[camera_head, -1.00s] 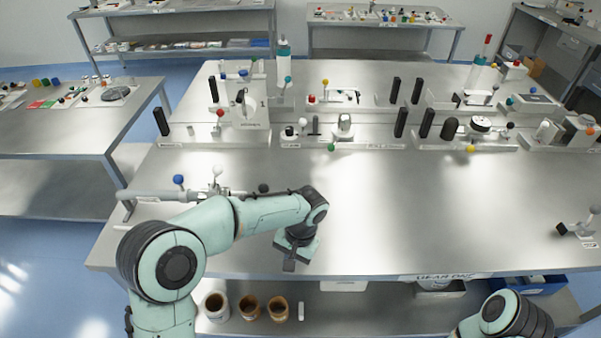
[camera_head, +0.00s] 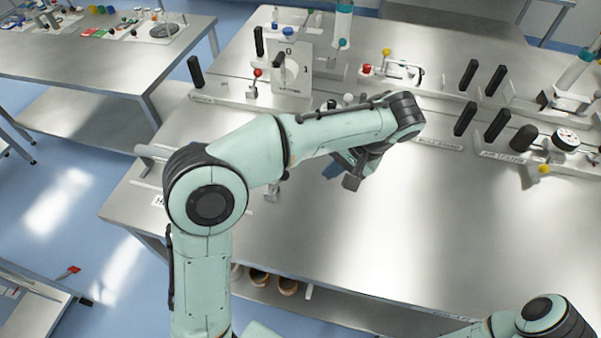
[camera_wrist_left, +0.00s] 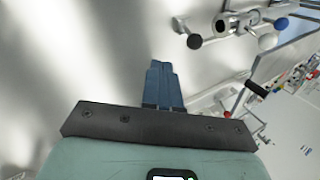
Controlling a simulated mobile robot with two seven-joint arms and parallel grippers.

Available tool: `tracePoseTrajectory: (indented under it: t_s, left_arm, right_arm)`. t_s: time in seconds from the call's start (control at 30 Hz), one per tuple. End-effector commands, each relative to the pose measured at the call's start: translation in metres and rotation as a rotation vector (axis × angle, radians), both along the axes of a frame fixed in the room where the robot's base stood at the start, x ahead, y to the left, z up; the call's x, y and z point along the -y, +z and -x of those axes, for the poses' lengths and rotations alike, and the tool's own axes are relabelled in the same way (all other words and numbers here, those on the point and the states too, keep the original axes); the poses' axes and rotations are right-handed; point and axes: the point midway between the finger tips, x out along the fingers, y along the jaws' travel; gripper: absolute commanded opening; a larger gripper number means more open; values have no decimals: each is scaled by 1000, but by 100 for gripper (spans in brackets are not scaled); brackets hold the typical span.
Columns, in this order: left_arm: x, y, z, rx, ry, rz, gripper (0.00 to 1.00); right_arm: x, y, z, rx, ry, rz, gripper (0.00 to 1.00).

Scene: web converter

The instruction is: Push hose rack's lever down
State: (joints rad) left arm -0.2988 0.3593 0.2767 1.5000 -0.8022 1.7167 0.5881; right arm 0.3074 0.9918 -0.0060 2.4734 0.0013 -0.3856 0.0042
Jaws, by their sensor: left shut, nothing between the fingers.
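The hose rack is at the table's left front edge, mostly hidden behind my left arm in the head view; its grey bar end (camera_head: 155,151) and a label starting with H show. In the left wrist view the hose rack (camera_wrist_left: 235,22) is at upper right, with blue, white and black ball knobs; which one is the lever I cannot tell. My left gripper (camera_head: 335,170) is to the right of the rack, apart from it, above bare metal. Its blue fingers (camera_wrist_left: 160,66) are shut and empty. My right gripper is out of view; only part of that arm shows.
Fixtures with black posts, coloured knobs and a white 0/1 panel (camera_head: 292,68) stand in rows along the back of the table. The table's middle and front (camera_head: 400,230) are clear. Another table (camera_head: 110,60) stands at upper left.

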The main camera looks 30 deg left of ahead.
Motion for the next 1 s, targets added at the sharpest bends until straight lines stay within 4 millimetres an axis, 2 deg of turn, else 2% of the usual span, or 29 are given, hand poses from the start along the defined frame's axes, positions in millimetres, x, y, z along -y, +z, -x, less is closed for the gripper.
tracePoseTrajectory:
  t_s: [0.17,0.27,0.7,0.83,1.0]
  left_arm:
    - [-2,-4,0,-2,1,0,0]
    - [-6,-13,0,-3,1,0,0]
    - [-46,-93,4,-4,2,0,0]
    - [-67,-84,3,2,5,1,0]
    - [-81,-82,3,1,2,1,0]
  right_arm:
    - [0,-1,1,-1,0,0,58]
    - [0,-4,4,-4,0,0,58]
    - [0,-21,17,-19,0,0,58]
    - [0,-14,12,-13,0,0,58]
    - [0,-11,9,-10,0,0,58]
